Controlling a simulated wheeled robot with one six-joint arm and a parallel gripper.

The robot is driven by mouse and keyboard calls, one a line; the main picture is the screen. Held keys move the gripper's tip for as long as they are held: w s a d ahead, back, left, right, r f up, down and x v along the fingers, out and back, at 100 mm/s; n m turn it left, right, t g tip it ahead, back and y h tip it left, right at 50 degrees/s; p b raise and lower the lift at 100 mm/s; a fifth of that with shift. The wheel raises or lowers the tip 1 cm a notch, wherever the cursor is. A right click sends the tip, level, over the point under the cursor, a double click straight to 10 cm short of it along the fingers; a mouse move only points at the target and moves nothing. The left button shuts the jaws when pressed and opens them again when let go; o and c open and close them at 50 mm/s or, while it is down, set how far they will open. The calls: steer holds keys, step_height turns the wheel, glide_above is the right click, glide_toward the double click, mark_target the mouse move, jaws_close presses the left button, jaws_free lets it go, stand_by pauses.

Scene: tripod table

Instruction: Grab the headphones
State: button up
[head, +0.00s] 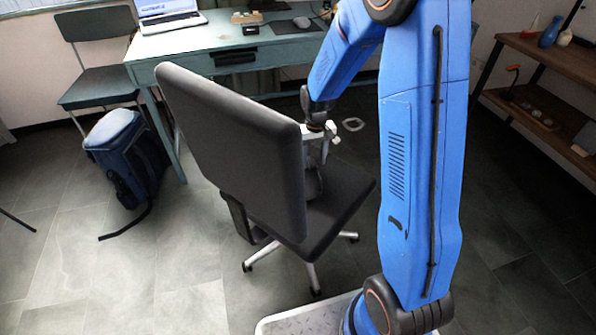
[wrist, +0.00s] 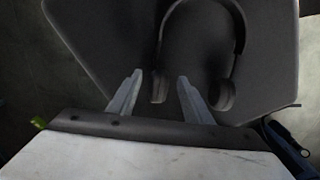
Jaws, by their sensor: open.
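Dark headphones (wrist: 222,95) lie on the dark seat (wrist: 280,60) of the office chair in the wrist view, with the band arching toward the top edge and the two ear cups nearer my gripper. My gripper (wrist: 160,76) is open and empty, its two grey fingers apart. The left ear cup shows between the fingertips and the right one lies just right of the right finger. I cannot tell the height gap. In the head view my gripper (head: 317,158) hangs over the chair seat (head: 342,197), partly behind the backrest; I cannot make out the headphones there.
The chair's tall backrest (head: 235,150) stands between my body and the gripper. A teal desk (head: 215,52) with a laptop (head: 168,15) is behind.

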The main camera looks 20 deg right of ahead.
steer(key=shift+f, duration=0.95)
jaws_close()
steer(key=shift+r, duration=0.1)
